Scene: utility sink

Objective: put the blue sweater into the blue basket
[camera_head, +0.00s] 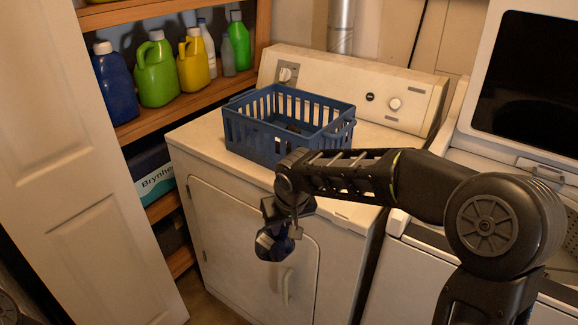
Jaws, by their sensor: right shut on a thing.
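The blue basket (262,137) stands on top of the white dryer, with slatted sides and an open top. Something dark lies inside it, too small to make out. My right gripper (278,228) hangs in front of the dryer, below the basket's front edge, pointing down. It is shut on a small dark blue bundle (273,245), which looks like the blue sweater. The bundle hangs clear of the dryer top. The fingers are partly hidden by the wrist and the cloth. My left gripper is not in view.
The dryer top (205,135) has free room left of the basket. Its control panel (350,90) rises behind. A shelf (165,118) with several bottles stands at left, beside a white door (75,170). A second machine (520,90) with a raised lid stands at right.

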